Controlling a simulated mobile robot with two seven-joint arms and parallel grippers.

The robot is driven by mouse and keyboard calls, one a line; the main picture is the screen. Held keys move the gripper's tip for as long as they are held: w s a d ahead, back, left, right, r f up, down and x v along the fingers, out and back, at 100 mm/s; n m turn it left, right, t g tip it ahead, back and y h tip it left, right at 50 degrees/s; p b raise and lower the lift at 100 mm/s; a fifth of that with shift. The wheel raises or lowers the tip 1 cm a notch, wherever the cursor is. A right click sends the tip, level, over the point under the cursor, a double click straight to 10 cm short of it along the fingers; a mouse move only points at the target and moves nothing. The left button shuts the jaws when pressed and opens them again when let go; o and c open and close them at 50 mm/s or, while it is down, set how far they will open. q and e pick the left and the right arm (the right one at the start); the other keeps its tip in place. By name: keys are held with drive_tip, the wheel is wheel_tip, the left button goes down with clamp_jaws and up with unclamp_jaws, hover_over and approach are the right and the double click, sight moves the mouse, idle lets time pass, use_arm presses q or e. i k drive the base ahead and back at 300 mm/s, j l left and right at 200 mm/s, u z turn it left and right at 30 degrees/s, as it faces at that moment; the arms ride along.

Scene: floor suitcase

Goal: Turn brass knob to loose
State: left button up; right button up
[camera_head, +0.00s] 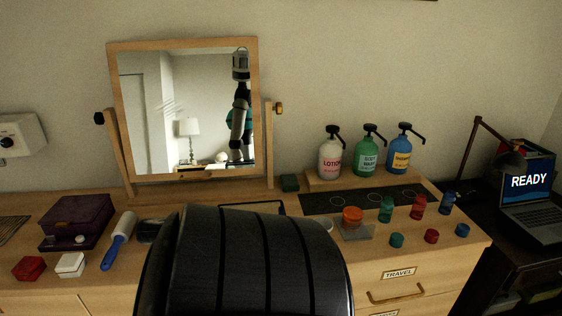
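A brass knob (278,108) sits on the right post of the tilting mirror (252,110), at the mirror's right side. A dark knob (99,118) is on the left post. The mirror stands in a wooden frame at the back of the wooden dresser and looks slightly tilted. Its glass reflects a lamp and a grey and black robot arm. Neither of my grippers shows directly in this view, and nothing touches the brass knob.
A large black ribbed shape (245,265) hides the dresser's front middle. Lotion, body wash and shampoo pump bottles (367,160) stand right of the mirror, with small coloured bottles and caps before them. A purple box (75,215) and lint roller (118,240) lie left. A laptop (535,200) shows READY.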

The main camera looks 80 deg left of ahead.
sight(279, 108)
drive_tip(key=i+u, duration=0.1)
drive_tip(key=u, duration=1.35)
